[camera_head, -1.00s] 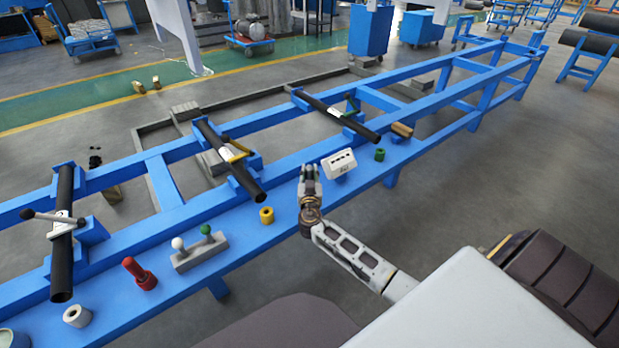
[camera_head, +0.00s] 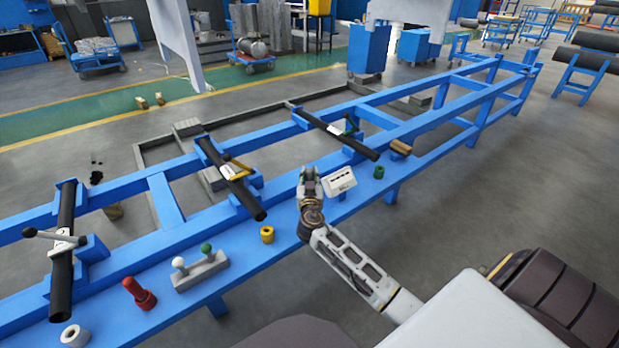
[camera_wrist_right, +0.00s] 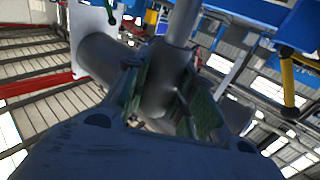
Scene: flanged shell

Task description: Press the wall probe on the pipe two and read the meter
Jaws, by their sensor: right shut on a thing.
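Three black pipes lie across the blue rack: a left pipe (camera_head: 61,285) with a grey-handled clamp, a middle pipe (camera_head: 247,198) with a yellow clamp, and a right pipe (camera_head: 359,146) with a green clamp. Their white labels are too small to read surely. My right gripper (camera_head: 309,178) is over the bench, beside the white meter box (camera_head: 339,182), short of the pipes. In the wrist view, its fingers are shut on a grey cylindrical thing (camera_wrist_right: 158,90); whether this is the wall probe I cannot tell. The meter's reading is not legible. My left gripper is out of view.
On the bench front stand a white ring (camera_head: 75,336), a red knobbed piece (camera_head: 138,293), a grey block (camera_head: 201,271) with white and green balls, a yellow ring (camera_head: 267,234), a green ring (camera_head: 379,172) and a tan block (camera_head: 400,147). A pale panel (camera_head: 177,35) hangs beyond the rack.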

